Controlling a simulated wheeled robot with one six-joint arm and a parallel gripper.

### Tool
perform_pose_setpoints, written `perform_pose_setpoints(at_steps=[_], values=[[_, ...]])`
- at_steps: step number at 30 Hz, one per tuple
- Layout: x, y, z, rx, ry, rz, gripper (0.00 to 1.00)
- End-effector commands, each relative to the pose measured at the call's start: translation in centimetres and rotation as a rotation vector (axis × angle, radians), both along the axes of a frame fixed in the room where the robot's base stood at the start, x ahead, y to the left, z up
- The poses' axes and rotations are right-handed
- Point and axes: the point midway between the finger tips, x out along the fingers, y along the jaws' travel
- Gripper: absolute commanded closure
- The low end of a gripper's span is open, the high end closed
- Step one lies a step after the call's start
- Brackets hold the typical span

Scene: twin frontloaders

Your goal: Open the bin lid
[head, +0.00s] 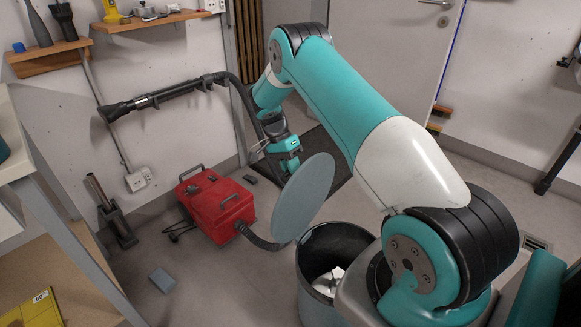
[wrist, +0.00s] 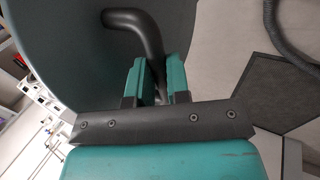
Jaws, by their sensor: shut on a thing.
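The bin lid (head: 308,198) is a round grey-blue disc, tilted steeply up above the bin (head: 312,290) in the head view. The dark bin stands open beneath it, with something whitish inside. In the wrist view the lid (wrist: 62,50) fills the upper left, and its black curved handle (wrist: 135,22) runs down between my fingers. My gripper (head: 290,164) is at the lid's upper left edge in the head view. In the wrist view my gripper (wrist: 159,72) is shut on the handle, whose lower end is partly hidden by the fingers.
A red vacuum cleaner (head: 215,203) with a black hose stands on the floor left of the bin. A small blue-grey block (head: 162,280) lies on the floor nearer the front. A shelf unit (head: 75,255) stands at the left, and a white door (head: 395,55) is behind my arm.

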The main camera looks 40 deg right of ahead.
Motion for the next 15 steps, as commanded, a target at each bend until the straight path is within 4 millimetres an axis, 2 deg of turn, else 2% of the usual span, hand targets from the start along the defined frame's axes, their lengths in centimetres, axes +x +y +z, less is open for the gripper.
perform_pose_setpoints(at_steps=[2,3,6,15], values=[[-0.36,-0.13,-0.66,-0.001,0.008,-0.002,1.0],[-0.34,-0.12,-0.66,-0.001,0.007,-0.002,0.76],[-0.22,-0.01,-0.54,-0.001,0.005,0.0,0.58],[0.1,0.25,-0.09,-0.002,0.002,0.003,0.58]])
